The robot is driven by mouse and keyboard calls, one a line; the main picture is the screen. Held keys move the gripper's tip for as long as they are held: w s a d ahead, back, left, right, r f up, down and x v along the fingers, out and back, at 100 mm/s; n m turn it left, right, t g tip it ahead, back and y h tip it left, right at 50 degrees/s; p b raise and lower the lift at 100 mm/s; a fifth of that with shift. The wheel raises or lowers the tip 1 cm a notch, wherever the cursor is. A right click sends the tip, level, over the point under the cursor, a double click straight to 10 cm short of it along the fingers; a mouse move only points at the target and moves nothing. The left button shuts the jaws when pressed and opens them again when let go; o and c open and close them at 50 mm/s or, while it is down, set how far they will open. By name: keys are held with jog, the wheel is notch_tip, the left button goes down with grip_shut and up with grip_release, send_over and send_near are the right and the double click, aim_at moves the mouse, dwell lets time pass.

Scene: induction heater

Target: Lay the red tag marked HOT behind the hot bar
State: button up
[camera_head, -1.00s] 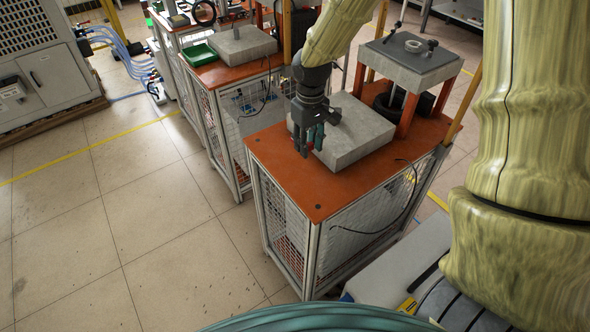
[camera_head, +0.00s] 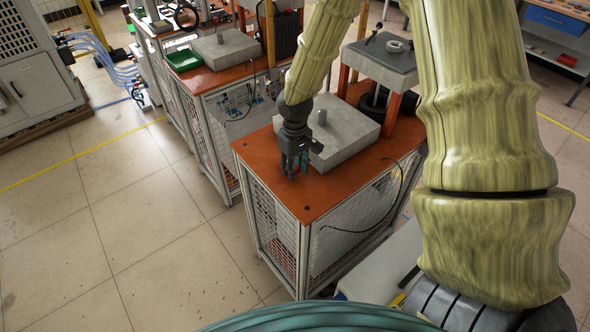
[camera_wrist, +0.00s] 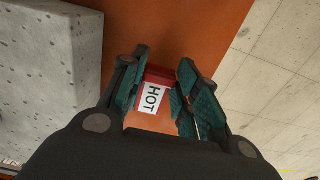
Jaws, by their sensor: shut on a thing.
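The red tag (camera_wrist: 158,78) has a white face marked HOT (camera_wrist: 152,99). It sits between the two teal-padded fingers of my gripper (camera_wrist: 160,90) in the wrist view. My gripper (camera_head: 291,176) is shut on it, low over the front part of the orange bench top (camera_head: 318,197). Whether the tag touches the top, I cannot tell. The block's side also fills the left of the wrist view (camera_wrist: 50,60).
A press with a grey plate (camera_head: 380,57) on orange posts stands behind the block. A black cable (camera_head: 392,200) hangs over the bench's right side. A second bench carries another block (camera_head: 225,48) and a green tray (camera_head: 184,60). Open tiled floor (camera_head: 140,210) lies left.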

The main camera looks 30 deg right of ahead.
aim_at(295, 169)
jog(key=shift+f, duration=0.95)
jog(key=shift+f, duration=0.2)
jog(key=o, duration=0.8)
jog(key=shift+o, duration=0.2)
jog(key=shift+r, duration=0.1)
notch_tip(295, 169, up, 12)
jog(key=b, duration=0.2)
jog(key=shift+r, duration=0.1)
